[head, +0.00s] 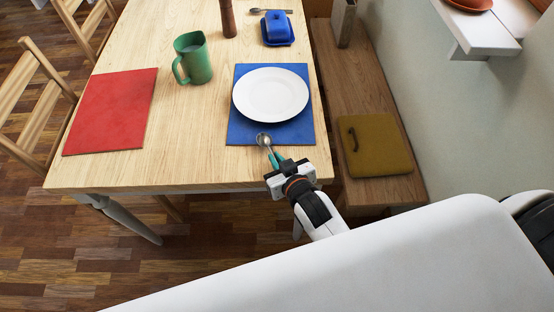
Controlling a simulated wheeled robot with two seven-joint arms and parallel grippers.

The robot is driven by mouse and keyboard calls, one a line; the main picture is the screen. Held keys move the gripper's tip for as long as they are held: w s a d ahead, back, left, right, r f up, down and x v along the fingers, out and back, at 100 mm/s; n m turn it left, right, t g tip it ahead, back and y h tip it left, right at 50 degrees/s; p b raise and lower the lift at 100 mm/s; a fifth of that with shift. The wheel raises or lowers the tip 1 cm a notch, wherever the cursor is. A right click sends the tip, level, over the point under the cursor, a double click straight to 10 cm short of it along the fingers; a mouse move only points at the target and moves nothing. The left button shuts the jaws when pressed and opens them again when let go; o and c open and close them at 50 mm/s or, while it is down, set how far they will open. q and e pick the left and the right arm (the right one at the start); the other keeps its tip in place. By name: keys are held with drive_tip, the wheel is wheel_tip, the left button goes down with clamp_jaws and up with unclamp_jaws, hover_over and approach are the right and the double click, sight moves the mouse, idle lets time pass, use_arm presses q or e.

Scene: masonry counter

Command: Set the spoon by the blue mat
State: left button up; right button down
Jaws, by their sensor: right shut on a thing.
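The spoon (263,140) is metal, and its bowl shows over the near edge of the blue mat (234,128). My right gripper (275,160) is at the table's near edge, shut on the spoon's handle, which it mostly hides. I cannot tell whether the spoon touches the mat or hangs just above it. A white plate (270,94) lies on the blue mat. My left gripper is not in view.
A red mat (110,112) lies at the table's left, with bare wood between the mats. A green pitcher (193,58), a brown mill (228,18), a blue butter dish (277,28) and another utensil (270,11) stand or lie farther back. A bench (365,95) with an olive cushion (375,146) runs along the right.

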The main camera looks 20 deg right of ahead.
drive_tip(key=shift+f, duration=0.35)
idle(0.4)
drive_tip(key=c, duration=1.5)
unclamp_jaws()
drive_tip(key=shift+o, duration=0.2)
